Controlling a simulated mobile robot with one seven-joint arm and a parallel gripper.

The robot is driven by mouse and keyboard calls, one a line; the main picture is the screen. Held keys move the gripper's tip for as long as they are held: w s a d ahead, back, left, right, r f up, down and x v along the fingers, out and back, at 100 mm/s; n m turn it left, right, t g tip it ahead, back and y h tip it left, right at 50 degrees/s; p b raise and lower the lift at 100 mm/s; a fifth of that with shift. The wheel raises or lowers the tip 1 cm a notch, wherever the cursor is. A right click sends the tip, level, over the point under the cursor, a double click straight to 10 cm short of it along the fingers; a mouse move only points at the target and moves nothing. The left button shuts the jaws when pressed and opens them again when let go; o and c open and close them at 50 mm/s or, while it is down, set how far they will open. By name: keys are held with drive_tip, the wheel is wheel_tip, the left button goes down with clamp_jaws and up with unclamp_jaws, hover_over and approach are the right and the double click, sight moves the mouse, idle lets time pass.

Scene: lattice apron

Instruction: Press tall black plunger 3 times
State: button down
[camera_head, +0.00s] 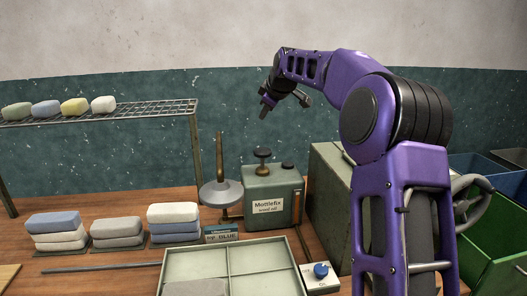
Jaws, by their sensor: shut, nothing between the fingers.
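The tall black plunger (262,153) has a round dark knob on a short stem. It stands on top of the grey-green can (258,190) labelled Mottlefix, left of a lower black cap (287,164). My gripper (264,110) is shut and empty, pointing down. In the picture it is above the plunger with a visible gap. How far it is in depth from the plunger, I cannot tell. My purple arm reaches in from the right and hides part of what stands behind it.
A lamp-like grey dish with an upright rod (220,190) stands left of the can. A green metal box (325,195) is on its right. A shallow divided tray (232,262) lies in front. Stacked blocks (55,228) are at left, under a wire shelf (140,109).

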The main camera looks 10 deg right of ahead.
sight(265, 152)
drive_tip(key=shift+f, duration=0.15)
wheel_tip(265, 152, down, 9)
drive_tip(key=b, duration=0.6)
drive_tip(key=shift+r, duration=0.2)
idle(1.6)
drive_tip(key=shift+f+b, duration=0.4)
drive_tip(key=shift+b, duration=0.05)
drive_tip(key=shift+f+b, duration=1.15)
drive_tip(key=shift+f, duration=0.7)
idle(1.2)
drive_tip(key=shift+r+p, duration=1.8)
drive_tip(key=shift+r, duration=0.4)
